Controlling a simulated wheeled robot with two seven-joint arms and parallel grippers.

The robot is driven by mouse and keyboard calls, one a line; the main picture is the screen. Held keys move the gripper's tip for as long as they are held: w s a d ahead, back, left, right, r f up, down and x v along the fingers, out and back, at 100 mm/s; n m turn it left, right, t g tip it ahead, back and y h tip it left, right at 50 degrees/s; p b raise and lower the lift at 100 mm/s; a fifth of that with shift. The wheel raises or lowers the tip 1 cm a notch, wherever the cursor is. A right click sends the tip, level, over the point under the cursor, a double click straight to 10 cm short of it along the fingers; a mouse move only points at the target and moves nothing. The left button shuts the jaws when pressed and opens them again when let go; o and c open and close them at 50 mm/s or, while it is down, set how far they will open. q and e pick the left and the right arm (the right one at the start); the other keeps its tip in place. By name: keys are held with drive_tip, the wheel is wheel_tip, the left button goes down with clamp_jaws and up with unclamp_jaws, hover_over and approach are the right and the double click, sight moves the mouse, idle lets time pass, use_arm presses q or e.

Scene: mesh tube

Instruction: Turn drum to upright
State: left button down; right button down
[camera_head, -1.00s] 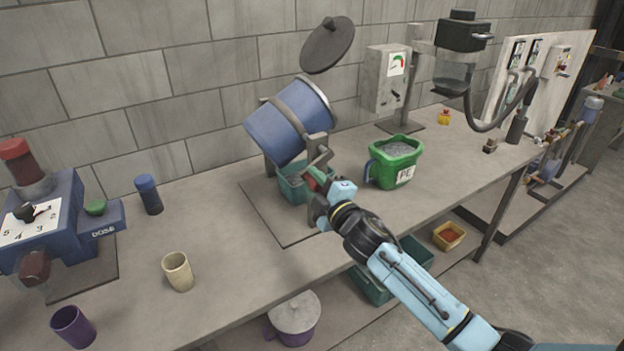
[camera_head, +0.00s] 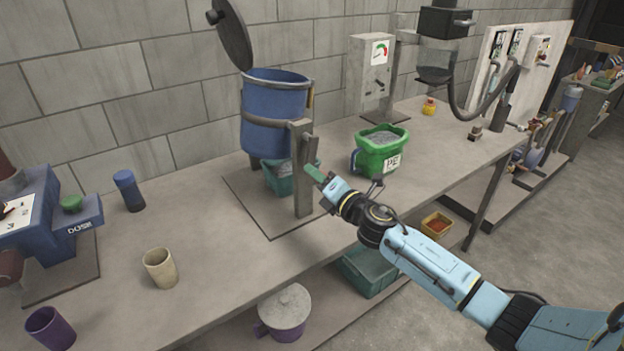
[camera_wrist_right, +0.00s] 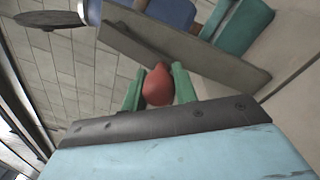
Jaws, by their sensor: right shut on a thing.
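The blue drum (camera_head: 270,112) stands upright in its frame in the head view, its open mouth up and its dark round lid (camera_head: 232,35) swung up at the left. A grey post (camera_head: 302,170) of the frame stands in front of it. My right gripper (camera_head: 316,176) is at the near side of this post. In the right wrist view, its green fingers are shut on a red knob (camera_wrist_right: 158,85) beside a grey bar (camera_wrist_right: 190,48). The knob is hidden in the head view. My left gripper is not in view.
A teal bin (camera_head: 284,178) sits under the drum. A green bucket (camera_head: 381,150) with grey contents stands to the right. A beige cup (camera_head: 160,268), a blue-capped bottle (camera_head: 130,190) and a blue dosing machine (camera_head: 45,220) are at the left. The front middle of the bench is clear.

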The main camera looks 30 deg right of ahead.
drive_tip(key=shift+w+d+f+n, duration=0.1)
drive_tip(key=shift+d+n, duration=0.55)
drive_tip(key=shift+n, duration=0.45)
drive_tip(key=c, duration=1.1)
unclamp_jaws()
drive_tip(key=b+v, duration=0.1)
drive_tip(key=v, duration=1.2)
drive_tip(key=shift+d, duration=0.15)
